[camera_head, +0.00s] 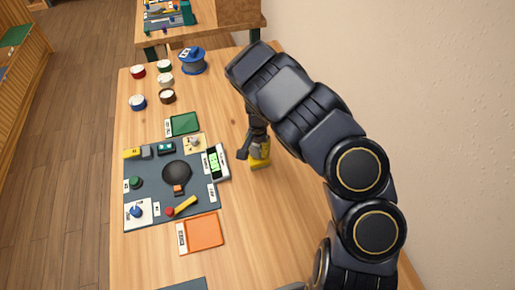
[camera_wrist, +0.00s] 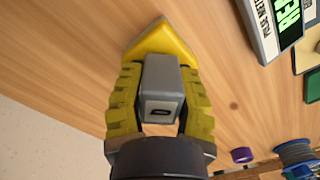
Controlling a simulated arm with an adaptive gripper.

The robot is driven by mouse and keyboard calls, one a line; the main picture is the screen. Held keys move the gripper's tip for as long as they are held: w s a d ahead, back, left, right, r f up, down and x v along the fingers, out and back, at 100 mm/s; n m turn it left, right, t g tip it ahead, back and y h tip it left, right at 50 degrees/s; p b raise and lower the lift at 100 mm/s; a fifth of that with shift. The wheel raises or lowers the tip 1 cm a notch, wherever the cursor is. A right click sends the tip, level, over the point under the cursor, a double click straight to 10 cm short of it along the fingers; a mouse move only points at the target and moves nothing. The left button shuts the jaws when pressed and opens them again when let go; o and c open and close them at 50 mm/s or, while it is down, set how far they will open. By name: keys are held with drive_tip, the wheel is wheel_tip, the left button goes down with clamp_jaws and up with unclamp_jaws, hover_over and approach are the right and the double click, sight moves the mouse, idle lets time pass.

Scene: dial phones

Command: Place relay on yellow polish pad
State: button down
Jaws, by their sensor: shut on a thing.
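A grey box-shaped thing, which looks like the relay (camera_wrist: 162,85), sits between the two yellow-padded fingers of my gripper (camera_wrist: 158,76) in the wrist view. The fingers are shut on its sides. A yellow pad with a grey edge (camera_wrist: 160,43) lies on the table just past the fingertips. The relay covers part of the pad, and I cannot tell whether they touch. In the head view my gripper (camera_head: 256,147) points down over the yellow pad (camera_head: 259,163), right of the grey mat. The relay is hard to make out there.
A meter with a green display (camera_head: 215,162) stands close on the left. The grey mat (camera_head: 150,207) holds several small parts. A green tray (camera_head: 184,124), an orange tray (camera_head: 203,232) and a blue spool (camera_head: 192,61) are around it. Table right of the orange tray is clear.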

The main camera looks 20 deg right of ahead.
drive_tip(key=shift+f, duration=0.1)
drive_tip(key=c, duration=0.8)
unclamp_jaws()
drive_tip(key=shift+c, duration=0.2)
wheel_tip(320, 180, up, 13)
drive_tip(key=shift+s+f, duration=0.1)
drive_tip(key=shift+f, duration=0.1)
drive_tip(key=s+a+r+n, duration=0.1)
drive_tip(key=s+r+n, duration=0.2)
drive_tip(key=s+r, duration=1.2)
drive_tip(key=s+a+n+g, duration=0.1)
drive_tip(key=s+n, duration=0.5)
drive_tip(key=s, duration=1)
drive_tip(key=shift+a+f+g, duration=0.3)
drive_tip(key=shift+a+f, duration=0.05)
drive_tip(key=shift+a, duration=0.55)
